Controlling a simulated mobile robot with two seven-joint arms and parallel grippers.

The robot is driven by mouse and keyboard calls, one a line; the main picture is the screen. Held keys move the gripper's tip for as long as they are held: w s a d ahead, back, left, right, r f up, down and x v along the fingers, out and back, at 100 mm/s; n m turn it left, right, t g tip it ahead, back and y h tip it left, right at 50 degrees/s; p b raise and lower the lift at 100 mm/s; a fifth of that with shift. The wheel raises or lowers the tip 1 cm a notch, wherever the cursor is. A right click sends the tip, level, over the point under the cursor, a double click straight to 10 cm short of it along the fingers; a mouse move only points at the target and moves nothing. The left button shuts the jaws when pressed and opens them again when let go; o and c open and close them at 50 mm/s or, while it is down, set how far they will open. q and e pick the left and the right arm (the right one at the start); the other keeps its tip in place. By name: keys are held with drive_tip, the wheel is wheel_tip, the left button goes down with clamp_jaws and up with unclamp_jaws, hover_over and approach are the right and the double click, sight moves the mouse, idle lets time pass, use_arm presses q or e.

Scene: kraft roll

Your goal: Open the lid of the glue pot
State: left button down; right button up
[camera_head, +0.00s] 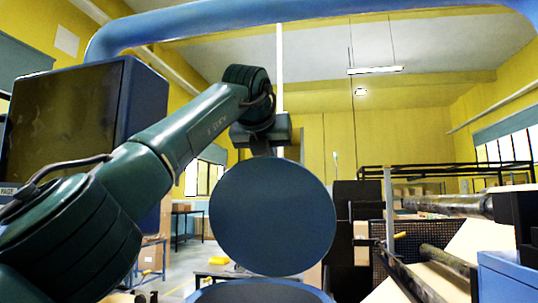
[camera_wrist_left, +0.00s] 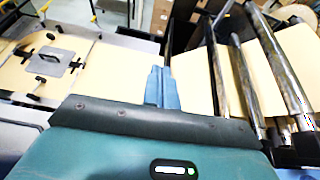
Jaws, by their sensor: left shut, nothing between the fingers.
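The glue pot's lid appears to be the large round blue disc (camera_head: 272,218) in the middle of the head view, standing up steeply with its flat face toward me. Below it, the top of the blue pot (camera_head: 258,292) shows at the bottom edge; its inside cannot be made out. My left gripper (camera_head: 262,150) is at the lid's upper edge, pointing down, its fingertips largely hidden behind the disc. Whether it touches the lid cannot be told. In the left wrist view, the left gripper's fingers (camera_wrist_left: 163,88) are together and empty; no lid shows there. My right gripper is out of view.
Dark rollers (camera_head: 448,206) and brown kraft sheet (camera_head: 400,286) stand to the right. In the left wrist view, a grey plate with a handle (camera_wrist_left: 52,62) lies on a pale surface. A large blue-framed box (camera_head: 143,108) stands behind my left arm.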

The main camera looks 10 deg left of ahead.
use_arm(q)
drive_tip(key=b+v, duration=0.4)
drive_tip(key=v, duration=0.9)
drive_tip(key=s+f+b, duration=0.1)
drive_tip(key=s+b, duration=0.2)
drive_tip(key=s, duration=0.3)
approach(261, 183)
wheel_tip(261, 183, down, 4)
drive_tip(key=w, duration=0.2)
drive_tip(key=shift+w+r+p, duration=0.7)
drive_tip(key=shift+w+r, duration=0.1)
drive_tip(key=shift+w, duration=0.2)
drive_tip(key=shift+w+r, duration=0.1)
drive_tip(key=shift+w, duration=0.5)
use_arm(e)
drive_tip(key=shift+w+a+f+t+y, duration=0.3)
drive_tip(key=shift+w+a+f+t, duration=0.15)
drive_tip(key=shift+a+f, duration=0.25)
